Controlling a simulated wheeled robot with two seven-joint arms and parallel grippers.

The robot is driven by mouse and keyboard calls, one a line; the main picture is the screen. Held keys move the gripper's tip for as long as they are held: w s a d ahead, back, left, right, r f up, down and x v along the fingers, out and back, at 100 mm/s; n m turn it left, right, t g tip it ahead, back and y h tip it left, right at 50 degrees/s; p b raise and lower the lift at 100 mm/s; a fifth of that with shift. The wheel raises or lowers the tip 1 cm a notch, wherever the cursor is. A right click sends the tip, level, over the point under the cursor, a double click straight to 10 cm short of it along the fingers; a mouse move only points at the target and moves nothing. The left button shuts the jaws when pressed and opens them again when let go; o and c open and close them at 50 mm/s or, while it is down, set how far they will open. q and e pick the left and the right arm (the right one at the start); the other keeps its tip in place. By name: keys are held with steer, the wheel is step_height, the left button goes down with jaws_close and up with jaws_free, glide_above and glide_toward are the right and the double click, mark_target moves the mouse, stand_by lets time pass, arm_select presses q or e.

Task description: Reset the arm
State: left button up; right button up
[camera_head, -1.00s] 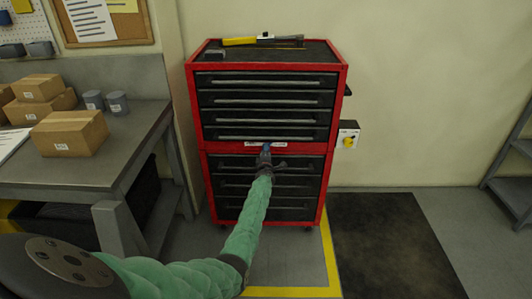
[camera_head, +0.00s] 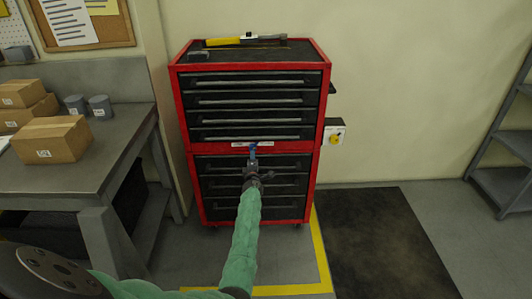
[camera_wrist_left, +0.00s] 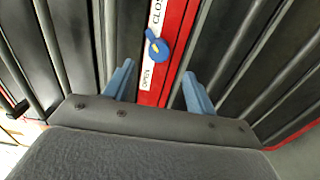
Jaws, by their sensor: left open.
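My left gripper (camera_head: 253,155) is in front of a red tool cabinet (camera_head: 186,147), at the red band between its upper and lower drawers. In the left wrist view its two blue fingers (camera_wrist_left: 158,70) are apart with nothing between them. Beyond the fingertips, a blue knob (camera_wrist_left: 156,46) sits on a white label strip (camera_wrist_left: 157,18) on the red band, and the fingers do not touch it. In the head view the gripper partly covers the strip (camera_head: 270,143). My green-sleeved left arm reaches up from the lower left. My right gripper is out of view.
A grey workbench (camera_head: 118,120) with cardboard boxes (camera_head: 52,139) and two grey cans (camera_head: 100,106) stands at left. A yellow-handled tool (camera_head: 230,41) lies on the cabinet. A control box with a yellow knob (camera_head: 336,138) is at its right. The dark mat (camera_head: 385,240) is clear.

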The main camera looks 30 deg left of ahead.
arm_select(q)
steer(key=w+d+r+m+g+h, duration=0.1)
steer(key=d+r+m+h, duration=0.2)
steer(key=d+m+h, duration=0.35)
steer(key=w+d+r+m+h, duration=0.2)
steer(key=d+r+m+h, duration=0.15)
steer(key=d+m, duration=0.45)
steer(key=s+d+f+m+g+h, duration=0.1)
steer(key=s+d+f+m+g, duration=0.1)
steer(key=s+d+m+g, duration=0.35)
steer(key=s+d+f+m+g, duration=0.15)
steer(key=s+d+f, duration=0.45)
steer(key=s, duration=0.6)
steer(key=s+d+f+m+g, duration=0.15)
steer(key=s+d+f, duration=0.4)
steer(key=s, duration=0.75)
steer(key=s+d+f+m+g, duration=0.1)
steer(key=s+d+f+m, duration=0.35)
steer(key=s, duration=0.75)
steer(key=s+d+f+g, duration=0.1)
steer(key=s+f, duration=0.2)
steer(key=s, duration=0.4)
steer(key=s+d+f+n+g, duration=0.1)
steer(key=s+d+f, duration=0.1)
steer(key=s+f, duration=0.2)
steer(key=s+d+f+g, duration=0.1)
steer(key=s+f, duration=0.2)
steer(key=s, duration=0.7)
steer(key=shift+d+f, duration=0.15)
steer(key=shift+d, duration=0.2)
